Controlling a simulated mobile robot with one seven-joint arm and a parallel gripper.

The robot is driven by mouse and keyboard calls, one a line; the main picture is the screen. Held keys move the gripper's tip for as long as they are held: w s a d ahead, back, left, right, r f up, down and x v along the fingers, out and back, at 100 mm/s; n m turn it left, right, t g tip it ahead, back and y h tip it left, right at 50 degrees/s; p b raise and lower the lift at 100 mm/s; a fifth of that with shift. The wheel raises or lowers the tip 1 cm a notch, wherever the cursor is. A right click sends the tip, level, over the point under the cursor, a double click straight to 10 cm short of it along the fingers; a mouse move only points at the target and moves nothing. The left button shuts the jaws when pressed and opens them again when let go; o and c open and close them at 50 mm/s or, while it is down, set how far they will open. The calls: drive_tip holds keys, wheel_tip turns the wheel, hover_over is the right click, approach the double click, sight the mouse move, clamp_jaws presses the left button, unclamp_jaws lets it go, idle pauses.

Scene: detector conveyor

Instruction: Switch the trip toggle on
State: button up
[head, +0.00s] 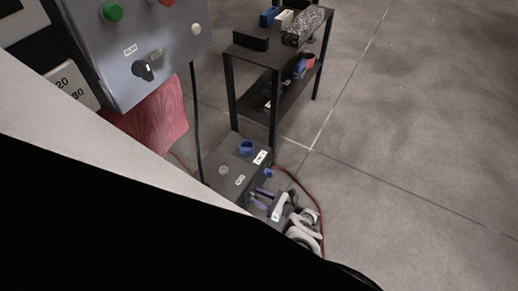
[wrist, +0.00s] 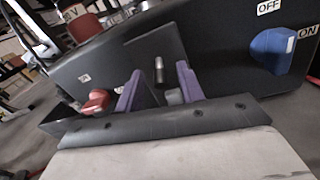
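A short metallic toggle lever (wrist: 158,70) sticks up from a dark panel (wrist: 225,45) in the wrist view; I take it for the trip toggle. My gripper (wrist: 159,84) is open, with one purple finger on each side of the lever; I cannot tell whether either finger touches it. In the head view my gripper (head: 264,197) is low at the near end of the dark box (head: 235,165), and the lever cannot be made out there.
A blue knob (wrist: 272,48) sits between OFF and ON labels, right of the fingers. A red knob (wrist: 97,101) is on the left. In the head view, a grey control panel (head: 140,50) stands upper left and a black shelf (head: 262,52) behind. Open floor (head: 400,150) lies right.

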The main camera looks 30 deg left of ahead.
drive_tip(key=shift+a, duration=0.15)
drive_tip(key=shift+c, duration=0.5)
clamp_jaws()
drive_tip(key=shift+r, duration=0.1)
drive_tip(key=shift+s+a+r+m+t+h+p, duration=0.15)
drive_tip(key=shift+r+h+p, duration=0.4)
drive_tip(key=shift+h+p, duration=1.75)
drive_tip(key=shift+w+r+m+t+h+p, duration=0.15)
drive_tip(key=shift+r+h+p, duration=0.6)
drive_tip(key=shift+p, duration=2.8)
drive_tip(key=shift+s+a+r+t+h+p, duration=0.1)
drive_tip(key=shift+r+t+h+p, duration=0.15)
drive_tip(key=shift+h+p, duration=2.15)
drive_tip(key=shift+y+p, duration=0.45)
drive_tip(key=shift+p, duration=0.15)
